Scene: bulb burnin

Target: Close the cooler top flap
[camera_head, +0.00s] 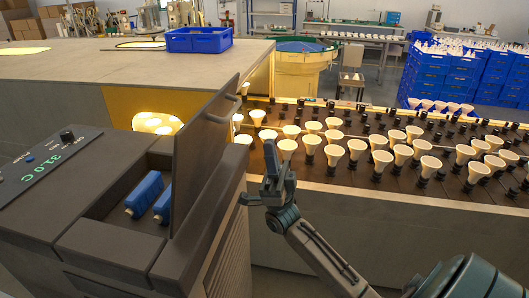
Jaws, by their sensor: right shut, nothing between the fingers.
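The cooler (110,215) is a dark grey cabinet at the left with a green number display. Its top flap (205,145) stands open, raised and tilted, with a bar handle (222,112) on its right face. Two blue blocks (150,193) show in the opening under the flap. My right gripper (276,160) is shut and empty, pointing up, to the right of the flap and apart from it, in front of the bulb rack. My left gripper is not in view.
A rack of several bulbs (385,155) fills the right behind my arm. A blue crate (198,39) sits on the bench at the back left. Stacked blue crates (445,75) and a yellow tub (300,75) stand farther back.

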